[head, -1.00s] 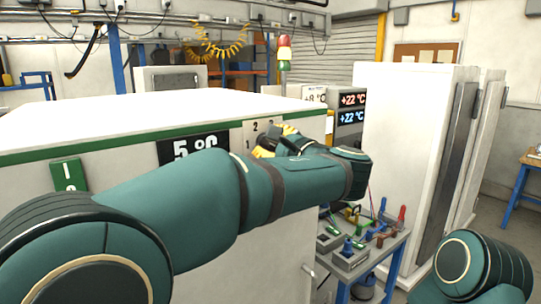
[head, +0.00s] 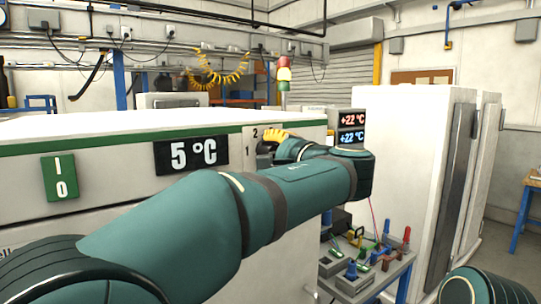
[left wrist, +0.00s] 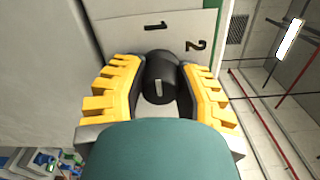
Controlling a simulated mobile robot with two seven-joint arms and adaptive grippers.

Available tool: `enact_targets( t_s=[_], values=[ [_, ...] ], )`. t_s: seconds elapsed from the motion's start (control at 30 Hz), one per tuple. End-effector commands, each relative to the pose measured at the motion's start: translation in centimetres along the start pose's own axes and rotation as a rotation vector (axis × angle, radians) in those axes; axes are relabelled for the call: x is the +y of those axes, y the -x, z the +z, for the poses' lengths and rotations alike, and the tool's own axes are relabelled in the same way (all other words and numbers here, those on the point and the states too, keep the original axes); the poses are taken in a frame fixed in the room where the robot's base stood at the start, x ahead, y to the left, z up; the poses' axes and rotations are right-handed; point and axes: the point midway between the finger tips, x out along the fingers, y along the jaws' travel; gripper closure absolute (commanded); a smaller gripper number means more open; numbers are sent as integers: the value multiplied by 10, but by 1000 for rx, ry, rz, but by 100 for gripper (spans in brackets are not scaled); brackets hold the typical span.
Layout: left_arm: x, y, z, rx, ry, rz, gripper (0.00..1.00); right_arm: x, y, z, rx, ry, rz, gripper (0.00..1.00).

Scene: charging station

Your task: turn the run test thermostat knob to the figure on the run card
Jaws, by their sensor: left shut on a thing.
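The thermostat knob (left wrist: 160,75) is black and round, with a short white mark on it. It sits on a pale dial plate (left wrist: 130,30); the figures 1 and 2 show, and the rest of the scale is hidden. My left gripper (left wrist: 160,82) has its yellow fingers on both sides of the knob, shut on it. In the head view the left gripper (head: 274,141) is at the cabinet front beside the plate (head: 252,134), and my forearm partly hides it. A black sign (head: 192,155) reads 5 °C. My right gripper is out of view.
The white cabinet (head: 95,185) carries a green I/O switch (head: 60,177). A bench (head: 372,284) with several coloured parts stands below my arm. A tall white cabinet (head: 400,160) stands right.

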Motion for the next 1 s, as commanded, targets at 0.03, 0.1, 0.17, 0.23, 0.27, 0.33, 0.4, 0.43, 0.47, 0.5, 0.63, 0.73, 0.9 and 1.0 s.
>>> enact_targets(
  t_s=[0.03, 0.1, 0.17, 0.23, 0.27, 0.33, 0.4, 0.43, 0.47, 0.5, 0.63, 0.73, 0.9, 1.0],
  values=[
    [-1, 0, 1, -2, 6, -1, 100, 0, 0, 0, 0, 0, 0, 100],
    [-1, 0, 1, -2, 8, -1, 100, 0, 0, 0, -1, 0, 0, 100],
    [-1, 0, 1, -2, 9, -1, 100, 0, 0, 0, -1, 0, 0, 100],
    [-1, -1, 1, -2, 9, -1, 100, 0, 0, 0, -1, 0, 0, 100],
    [-1, -1, 1, -2, 9, -1, 100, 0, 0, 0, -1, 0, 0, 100],
    [-1, -1, 1, -2, 9, -1, 100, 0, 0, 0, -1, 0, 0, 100],
    [-1, -1, 1, -2, 8, -1, 63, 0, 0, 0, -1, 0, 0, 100],
    [-1, -1, 1, -3, 8, -1, 52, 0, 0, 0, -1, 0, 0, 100],
    [-1, -1, 1, -2, 8, -1, 42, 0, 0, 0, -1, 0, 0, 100],
    [-1, 0, 1, -2, 8, -1, 35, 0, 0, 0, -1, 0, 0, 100],
    [0, 0, 1, -2, 7, 0, 35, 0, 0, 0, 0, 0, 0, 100],
    [0, 0, 0, -1, 6, 0, 35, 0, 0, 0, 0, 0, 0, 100],
    [-1, 6, 0, 0, 6, -1, 35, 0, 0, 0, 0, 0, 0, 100],
    [-1, 20, -1, 3, 5, -2, 35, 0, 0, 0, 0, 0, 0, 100]
  ],
)
